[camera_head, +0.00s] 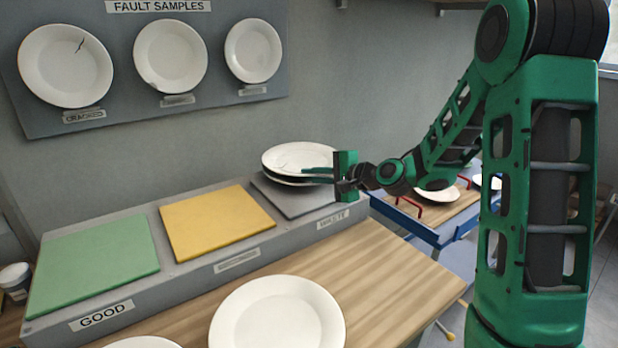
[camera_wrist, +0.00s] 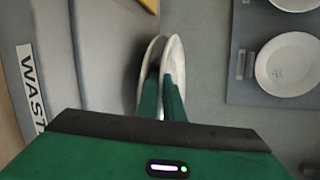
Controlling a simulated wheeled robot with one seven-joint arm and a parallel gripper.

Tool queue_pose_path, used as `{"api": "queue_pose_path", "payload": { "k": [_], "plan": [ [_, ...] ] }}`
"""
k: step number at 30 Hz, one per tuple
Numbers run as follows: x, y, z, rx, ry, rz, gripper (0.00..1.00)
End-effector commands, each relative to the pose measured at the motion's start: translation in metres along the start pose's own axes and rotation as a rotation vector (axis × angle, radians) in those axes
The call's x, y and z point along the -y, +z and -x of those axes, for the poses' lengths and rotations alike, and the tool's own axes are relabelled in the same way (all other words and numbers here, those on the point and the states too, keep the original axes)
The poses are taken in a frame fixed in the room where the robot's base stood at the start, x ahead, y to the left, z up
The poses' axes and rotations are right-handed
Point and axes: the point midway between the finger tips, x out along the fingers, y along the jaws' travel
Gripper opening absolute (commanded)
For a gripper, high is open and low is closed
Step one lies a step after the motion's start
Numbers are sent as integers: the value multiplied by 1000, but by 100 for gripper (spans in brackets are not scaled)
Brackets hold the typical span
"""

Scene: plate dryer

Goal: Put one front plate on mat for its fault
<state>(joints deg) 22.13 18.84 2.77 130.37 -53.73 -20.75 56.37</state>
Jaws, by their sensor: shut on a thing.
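My gripper (camera_head: 310,175) is shut on the right rim of a white plate (camera_head: 296,157) over the grey mat (camera_head: 322,204), whose sign reads WASTE. A dark line like a crack shows on this plate. A second plate (camera_head: 280,180) shows just under it; I cannot tell whether they touch. The wrist view shows the fingers at the rim, with the plate edge-on (camera_wrist: 176,58). A whole-looking white plate (camera_head: 278,318) lies on the wooden table in front. Part of another plate (camera_head: 142,343) shows at the bottom edge. The green mat (camera_head: 92,262) marked GOOD and the yellow mat (camera_head: 216,222) are bare.
A FAULT SAMPLES board (camera_head: 120,112) with several sample plates hangs on the wall behind. A blue-framed rack (camera_head: 425,230) with plates stands right of the table (camera_head: 390,275). A small jar (camera_head: 15,275) stands at far left.

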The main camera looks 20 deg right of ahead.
Motion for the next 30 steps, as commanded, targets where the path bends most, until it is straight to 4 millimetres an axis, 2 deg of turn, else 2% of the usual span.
{"api": "queue_pose_path", "payload": {
  "k": [3,4,5,13,17,20,30],
  "plan": [
    [0,0,0,1,1,0,0],
    [-2,0,0,0,5,-1,10],
    [-2,0,0,0,5,-1,15],
    [-3,0,0,0,7,-2,15],
    [-3,0,8,-1,7,-4,15],
    [-3,0,22,-3,7,-3,15],
    [-1,0,87,-3,3,-2,15]
  ]
}}
